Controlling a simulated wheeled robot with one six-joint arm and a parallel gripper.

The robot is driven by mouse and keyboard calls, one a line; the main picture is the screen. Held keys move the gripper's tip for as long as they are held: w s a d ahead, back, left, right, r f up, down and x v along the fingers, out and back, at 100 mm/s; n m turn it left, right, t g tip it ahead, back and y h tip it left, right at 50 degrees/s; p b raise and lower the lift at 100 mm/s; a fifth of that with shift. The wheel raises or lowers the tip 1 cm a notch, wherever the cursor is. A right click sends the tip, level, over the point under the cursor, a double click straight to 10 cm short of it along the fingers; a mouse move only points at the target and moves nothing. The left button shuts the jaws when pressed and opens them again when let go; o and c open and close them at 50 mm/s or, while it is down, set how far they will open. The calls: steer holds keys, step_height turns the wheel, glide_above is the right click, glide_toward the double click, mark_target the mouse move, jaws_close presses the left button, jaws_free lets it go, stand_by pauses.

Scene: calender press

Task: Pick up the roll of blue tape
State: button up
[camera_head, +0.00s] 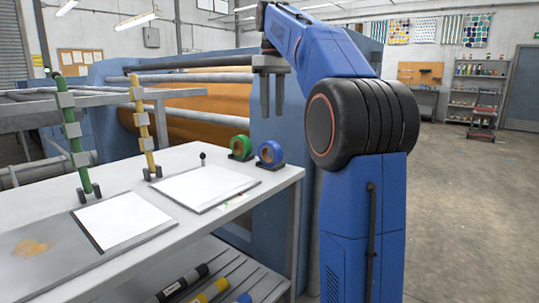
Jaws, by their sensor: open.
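The roll of blue tape (271,152) stands upright in a small dark holder near the far right corner of the white table.
The white table (285,176) bears white sheets on boards (205,185), a green rod (75,140) and a yellow rod (143,130) upright in stands. Its lower shelf holds several rolls. Behind is the blue press with an orange-brown roller (190,110). The floor at right is free.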

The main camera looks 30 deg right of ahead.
glide_toward(270, 154)
steer(key=f, duration=0.1)
steer(key=d+f, duration=0.1)
steer(key=f, duration=0.1)
steer(key=w+f, duration=0.1)
steer(key=f, duration=0.1)
steer(key=shift+d+f, duration=0.15)
steer(key=shift+d, duration=0.1)
steer(key=shift+w+a+f, duration=0.1)
steer(key=shift+a+f, duration=0.05)
steer(key=shift+f, duration=1.2)
steer(key=shift+w+a+f, duration=0.1)
steer(key=shift+f, duration=1.2)
jaws_close()
